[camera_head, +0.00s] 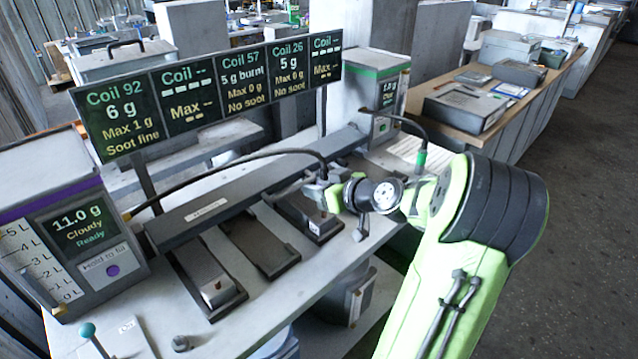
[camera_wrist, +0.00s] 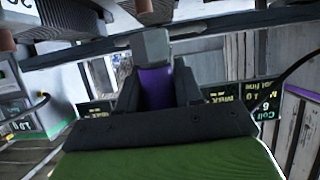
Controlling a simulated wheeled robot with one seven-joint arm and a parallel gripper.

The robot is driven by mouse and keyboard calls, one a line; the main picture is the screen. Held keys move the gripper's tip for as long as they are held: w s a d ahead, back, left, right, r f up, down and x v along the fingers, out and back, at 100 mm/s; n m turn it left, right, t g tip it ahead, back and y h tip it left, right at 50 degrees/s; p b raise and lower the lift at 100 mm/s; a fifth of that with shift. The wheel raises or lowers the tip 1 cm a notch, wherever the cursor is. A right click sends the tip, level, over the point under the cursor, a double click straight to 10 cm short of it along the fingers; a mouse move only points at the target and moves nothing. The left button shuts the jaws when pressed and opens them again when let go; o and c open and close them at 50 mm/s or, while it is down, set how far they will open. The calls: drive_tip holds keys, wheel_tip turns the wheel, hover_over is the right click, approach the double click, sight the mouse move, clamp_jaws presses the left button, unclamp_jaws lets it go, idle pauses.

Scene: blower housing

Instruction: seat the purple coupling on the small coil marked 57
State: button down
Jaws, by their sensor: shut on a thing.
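My gripper (camera_head: 338,194) is above the right part of the bench, at the end of a black hose (camera_head: 245,158) from the left dispenser. In the wrist view my gripper (camera_wrist: 158,84) has its dark fingers closed on the purple coupling (camera_wrist: 155,88), with a grey block just beyond it. In the head view the coupling is too small to make out. The display board (camera_head: 210,90) lists coil 57 as 5 g burnt, max 0 g, no soot. I cannot identify coil 57 itself; brownish ridged bodies (camera_wrist: 82,22) show at the top of the wrist view.
The left dispenser (camera_head: 72,232) has a purple band and reads 11.0 g, cloudy, ready. A green-banded dispenser (camera_head: 378,95) has a hose ending in a green coupling (camera_head: 421,156). Dark cradles (camera_head: 262,243) line the bench front. A blue-knobbed lever (camera_head: 88,331) stands front left.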

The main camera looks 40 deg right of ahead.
drive_tip(key=shift+f+b, duration=1.4)
drive_tip(key=shift+f, duration=0.2)
drive_tip(key=c, duration=0.7)
unclamp_jaws()
drive_tip(key=p+v, duration=0.2)
drive_tip(key=v, duration=1.3)
drive_tip(key=shift+s+d+r+p, duration=0.1)
drive_tip(key=shift+s+p, duration=0.3)
